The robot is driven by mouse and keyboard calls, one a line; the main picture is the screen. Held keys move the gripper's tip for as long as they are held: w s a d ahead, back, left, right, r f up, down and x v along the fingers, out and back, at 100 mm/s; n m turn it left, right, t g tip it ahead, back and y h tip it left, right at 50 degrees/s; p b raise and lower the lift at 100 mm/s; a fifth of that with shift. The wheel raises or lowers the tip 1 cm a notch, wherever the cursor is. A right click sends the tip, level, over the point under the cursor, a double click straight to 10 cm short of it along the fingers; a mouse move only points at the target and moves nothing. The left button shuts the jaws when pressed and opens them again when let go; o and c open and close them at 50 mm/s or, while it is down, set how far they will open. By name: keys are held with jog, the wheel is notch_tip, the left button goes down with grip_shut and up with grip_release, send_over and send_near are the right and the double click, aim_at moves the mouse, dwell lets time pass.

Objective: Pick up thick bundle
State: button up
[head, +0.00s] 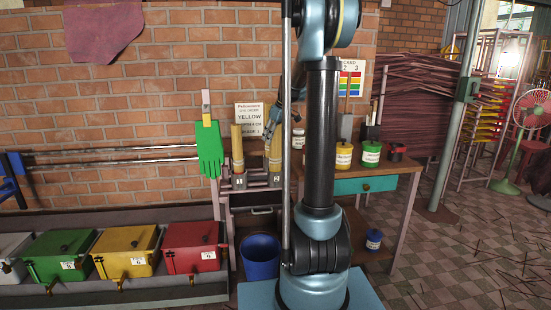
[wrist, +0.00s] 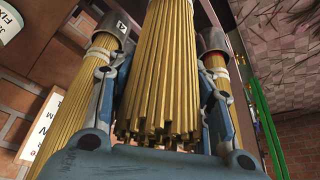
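A thick bundle of yellow sticks (wrist: 160,70) fills the middle of the wrist view, its cut ends towards the camera. My gripper (wrist: 170,55) has its blue fingers on both sides of this bundle. I cannot tell whether they press on it. Two more yellow bundles show in the wrist view, one at left (wrist: 82,92) and one at right (wrist: 220,80), each by a grey cup. In the head view, a bundle (head: 237,148) stands upright in a numbered cup. Another bundle (head: 275,152) stands to its right, below my gripper (head: 274,128). My arm hides what lies farther right.
A green glove (head: 209,148) hangs left of the cups. A sign (head: 251,118) is on the brick wall behind. A yellow jar (head: 343,155) and a green-labelled jar (head: 370,154) stand on the bench at right. A blue bucket (head: 260,257) is below. Lidded coloured boxes line the left.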

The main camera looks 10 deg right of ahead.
grip_shut()
notch_tip(320, 180, up, 21)
dwell(1.7)
